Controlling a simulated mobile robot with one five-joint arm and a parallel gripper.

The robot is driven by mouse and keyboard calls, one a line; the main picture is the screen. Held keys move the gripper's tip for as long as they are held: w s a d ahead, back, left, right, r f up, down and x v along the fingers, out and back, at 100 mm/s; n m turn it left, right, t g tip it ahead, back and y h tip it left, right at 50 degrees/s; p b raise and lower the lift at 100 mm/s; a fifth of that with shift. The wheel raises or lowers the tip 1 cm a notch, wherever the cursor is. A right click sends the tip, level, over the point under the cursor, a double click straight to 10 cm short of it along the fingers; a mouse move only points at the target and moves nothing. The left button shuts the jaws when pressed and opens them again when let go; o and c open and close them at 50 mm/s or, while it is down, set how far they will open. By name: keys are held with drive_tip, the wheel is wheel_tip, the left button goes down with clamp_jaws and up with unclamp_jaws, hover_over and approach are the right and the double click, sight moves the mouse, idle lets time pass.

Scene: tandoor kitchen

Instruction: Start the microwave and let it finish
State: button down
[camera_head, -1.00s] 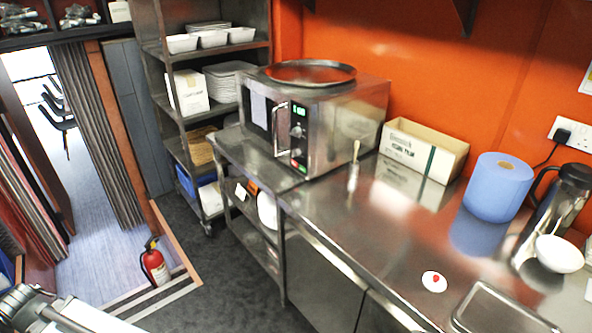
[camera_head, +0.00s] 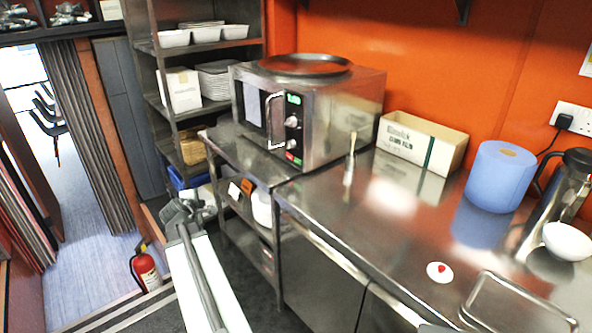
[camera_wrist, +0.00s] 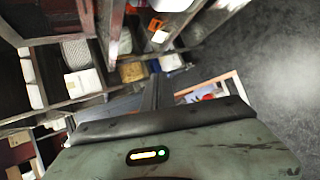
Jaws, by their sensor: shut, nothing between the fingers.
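The microwave (camera_head: 340,115) is a steel box on the steel counter in the head view. Its dark-windowed door looks shut and has a vertical handle (camera_head: 274,120). The control panel on the right of its front has a lit green display (camera_head: 294,99), knobs (camera_head: 292,121) and small green and red buttons (camera_head: 293,158) at the bottom. My gripper (camera_head: 186,208) is low and left of the microwave, in front of the shelves and well apart from the panel. It is shut and empty. In the wrist view its narrow fingers (camera_wrist: 155,93) show together; the microwave is not clear there.
A round tray (camera_head: 305,64) lies on the microwave. A brush-like utensil (camera_head: 350,160), a carton (camera_head: 422,142) and a blue roll (camera_head: 498,178) stand on the counter (camera_head: 350,230). A shelf rack (camera_head: 150,60) stands left behind. A fire extinguisher (camera_head: 146,268) is on the floor.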

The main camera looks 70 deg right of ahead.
sight(298, 161)
drive_tip(key=s+d+r+n+h+b, duration=0.2)
drive_tip(key=s+d+n, duration=0.1)
drive_tip(key=s+d, duration=0.6)
drive_tip(key=s+d+r+n+h+b, duration=0.1)
drive_tip(key=s+d+r+n+h, duration=0.1)
drive_tip(key=s+d, duration=0.7)
drive_tip(key=shift+s+d+r+n+g+h+b, duration=0.15)
drive_tip(key=shift+s+r+n+g+h+b, duration=0.25)
drive_tip(key=shift+s+n, duration=0.5)
drive_tip(key=shift+w, duration=0.2)
drive_tip(key=s+d, duration=0.4)
drive_tip(key=d, duration=0.3)
drive_tip(key=shift+s+d, duration=0.2)
drive_tip(key=shift+s, duration=0.1)
drive_tip(key=shift+s+d, duration=0.3)
drive_tip(key=shift+d, duration=0.05)
